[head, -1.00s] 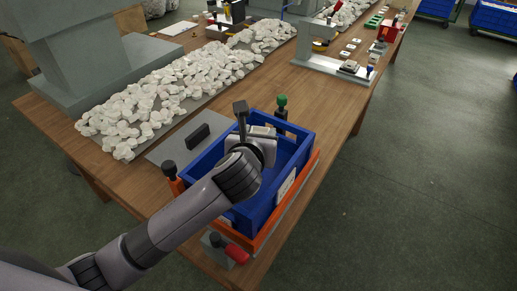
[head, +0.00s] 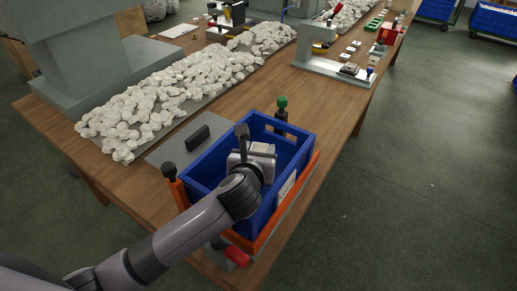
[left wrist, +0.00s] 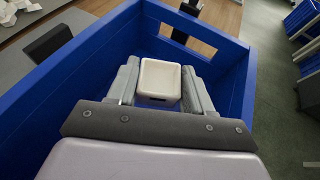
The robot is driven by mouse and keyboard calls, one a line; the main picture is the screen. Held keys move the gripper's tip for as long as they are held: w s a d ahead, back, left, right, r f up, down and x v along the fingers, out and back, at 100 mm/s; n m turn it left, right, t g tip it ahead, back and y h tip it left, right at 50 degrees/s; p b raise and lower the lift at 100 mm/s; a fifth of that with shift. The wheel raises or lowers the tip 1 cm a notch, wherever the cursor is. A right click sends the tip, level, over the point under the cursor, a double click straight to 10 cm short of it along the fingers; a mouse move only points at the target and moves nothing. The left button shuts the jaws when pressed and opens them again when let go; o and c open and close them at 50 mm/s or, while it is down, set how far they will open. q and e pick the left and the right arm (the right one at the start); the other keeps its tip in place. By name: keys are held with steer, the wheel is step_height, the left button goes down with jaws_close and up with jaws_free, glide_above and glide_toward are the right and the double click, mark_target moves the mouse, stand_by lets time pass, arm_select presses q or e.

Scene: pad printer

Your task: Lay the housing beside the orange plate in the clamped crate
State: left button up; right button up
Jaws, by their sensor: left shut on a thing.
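The blue crate (head: 205,172) stands on the wooden table, inside an orange clamp frame (head: 272,226). My left gripper (left wrist: 160,78) reaches down over the crate from the near side. The housing is held within the crate's walls in the left wrist view. Whether it touches the crate floor I cannot tell. No orange plate shows inside the crate; my gripper and arm hide part of its floor. My right gripper is not in view.
A green-knobbed post (head: 282,108), a black-knobbed post (head: 171,172) and a red-handled clamp (head: 236,256) stand close around the crate. A black block (head: 197,137) on a grey plate lies left of it. A long pile of white parts (head: 170,97) lies behind.

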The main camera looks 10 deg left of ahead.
arm_select(q)
steer(key=o, duration=1)
steer(key=shift+s+f, duration=0.1)
steer(key=shift+f, duration=0.35)
steer(key=shift+d+r, duration=0.1)
steer(key=shift+r, duration=0.45)
steer(key=p+v, duration=0.1)
steer(key=v, duration=1.1)
steer(key=shift+r, duration=0.3)
